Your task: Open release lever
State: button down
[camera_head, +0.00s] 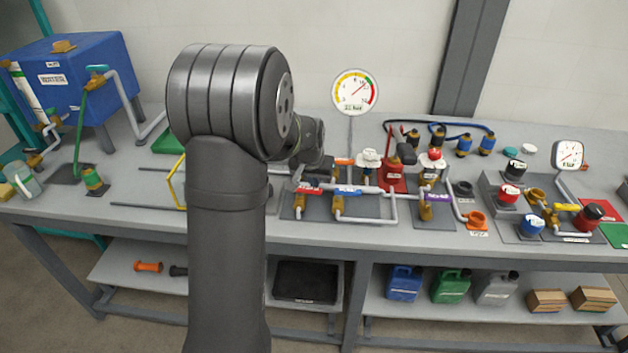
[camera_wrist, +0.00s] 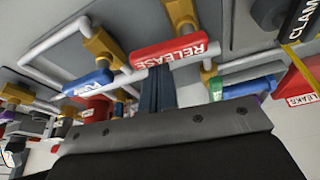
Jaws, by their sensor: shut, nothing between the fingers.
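The release lever (camera_wrist: 180,50) is a red bar lettered RELEASE in the wrist view, shown upside down, on grey pipework with brass fittings. In the head view a small red handle (camera_head: 309,190) on the pipework, just right of my arm, looks like the same lever. My gripper (camera_wrist: 155,75) is shut and empty. Its fingertips end at the lever's edge in the wrist view; I cannot tell whether they touch it. In the head view the fingertips are not clearly visible near my wrist.
A blue handle (camera_wrist: 90,82) sits beside the lever in the wrist view. A dial gauge (camera_head: 355,92) stands behind the pipework. A blue tank (camera_head: 70,75) is at the far left.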

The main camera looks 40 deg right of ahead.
jog(key=m, duration=0.2)
jog(key=s+a+m+g, duration=0.1)
jog(key=m, duration=0.1)
jog(key=shift+s+a+m+h, duration=0.1)
jog(key=shift+m+h, duration=0.3)
jog(key=m, duration=0.1)
jog(key=m+g, duration=0.1)
jog(key=shift+s+a+m, duration=0.25)
jog(key=shift+a+m, duration=0.15)
jog(key=m, duration=0.2)
jog(key=a+m+g, duration=0.1)
jog(key=m, duration=0.1)
jog(key=a+m+g, duration=0.1)
jog(key=m, duration=0.1)
jog(key=shift+s+y, duration=0.15)
jog(key=shift+y, duration=0.15)
